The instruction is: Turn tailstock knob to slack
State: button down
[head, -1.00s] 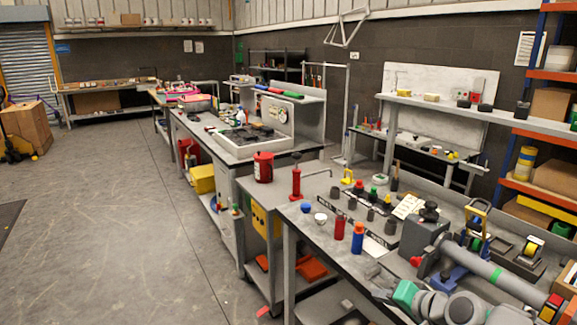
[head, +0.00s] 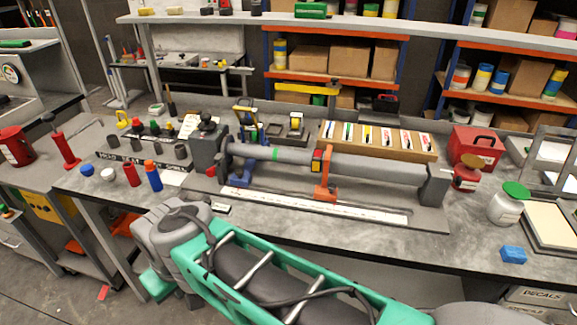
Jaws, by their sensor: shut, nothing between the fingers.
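A long grey fixture stands on the bench, with a grey tube (head: 290,156) lying between a left end block (head: 204,153) and a right end block (head: 433,186). A dark knob (head: 207,123) sits on top of the left block, and a small red knob (head: 211,171) shows low on its side. I cannot tell which knob is the tailstock's, or how far it is turned. A blue support (head: 241,172) and an orange support (head: 325,180) stand along the tube. My green and grey arm crosses the front, but my gripper's fingers are not in sight.
A white scale strip (head: 330,207) lies before the tube. Red and blue bottles (head: 153,176) stand to the left. A tray of markers (head: 375,140) and a red box (head: 473,147) stand behind. A green-lidded jar (head: 509,203) and a blue block (head: 513,254) are at right.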

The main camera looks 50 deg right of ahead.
aim_at(458, 180)
jog(key=z, duration=1)
jog(key=k, duration=0.2)
jog(key=z, duration=0.65)
jog(key=i, duration=0.25)
jog(key=u, duration=2.7)
jog(key=k, duration=2.05)
jog(key=z, duration=2.2)
